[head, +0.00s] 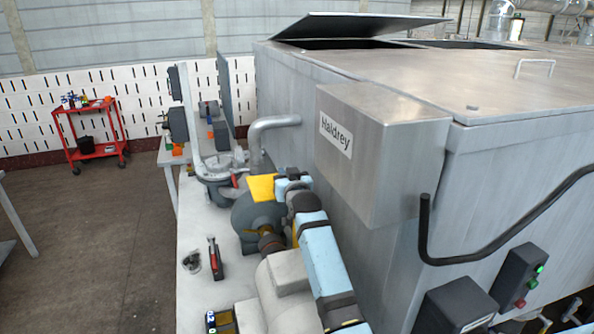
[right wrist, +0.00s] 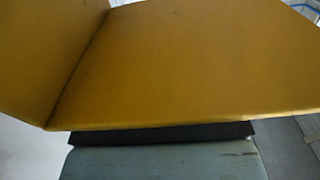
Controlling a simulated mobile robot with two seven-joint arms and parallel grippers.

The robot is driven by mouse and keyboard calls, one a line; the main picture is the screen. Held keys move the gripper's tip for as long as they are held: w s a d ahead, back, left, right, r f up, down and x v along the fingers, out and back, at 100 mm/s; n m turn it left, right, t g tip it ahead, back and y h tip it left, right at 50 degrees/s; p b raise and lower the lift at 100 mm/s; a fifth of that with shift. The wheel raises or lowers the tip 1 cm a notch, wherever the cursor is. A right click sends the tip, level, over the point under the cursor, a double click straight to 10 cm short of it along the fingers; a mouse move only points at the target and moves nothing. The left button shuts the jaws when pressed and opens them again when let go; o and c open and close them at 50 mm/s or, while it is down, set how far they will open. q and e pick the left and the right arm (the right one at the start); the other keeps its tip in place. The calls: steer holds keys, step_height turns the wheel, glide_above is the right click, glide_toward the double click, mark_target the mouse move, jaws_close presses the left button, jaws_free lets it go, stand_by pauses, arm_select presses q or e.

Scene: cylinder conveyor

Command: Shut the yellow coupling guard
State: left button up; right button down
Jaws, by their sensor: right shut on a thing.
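The yellow coupling guard (head: 262,188) shows at the top of the dark grey pump body (head: 258,212) in the head view. A brown coupling (head: 269,242) is visible between the pump and the pale motor (head: 286,278), not covered by the yellow panel. My right gripper (head: 287,184) is shut on the guard at its right side. In the right wrist view the guard's yellow plates (right wrist: 180,65) fill most of the picture, meeting at a fold on the left. A dark pad and a grey finger lie against the lower edge. My left gripper is not in view.
A large steel tank (head: 350,190) with a "Haldrey" box (head: 375,140) stands close on the right. A red cart (head: 92,130) stands far left.

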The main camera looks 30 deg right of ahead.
mark_target(257, 189)
steer(key=a+f+n, duration=0.1)
steer(key=a, duration=0.1)
steer(key=w+a+n, duration=0.1)
steer(key=a, duration=0.1)
steer(key=a+f+n+b, duration=0.1)
steer(key=a+n, duration=0.1)
steer(key=a, duration=0.1)
steer(key=shift+w+f, duration=0.3)
steer(key=shift+w, duration=0.05)
steer(key=shift+w+a+f+n, duration=0.15)
steer(key=shift+a+f+n, duration=0.25)
steer(key=shift+a, duration=0.2)
steer(key=c, duration=1.5)
jaws_free()
steer(key=o, duration=0.3)
steer(key=shift+w, duration=0.1)
steer(key=shift+f, duration=0.1)
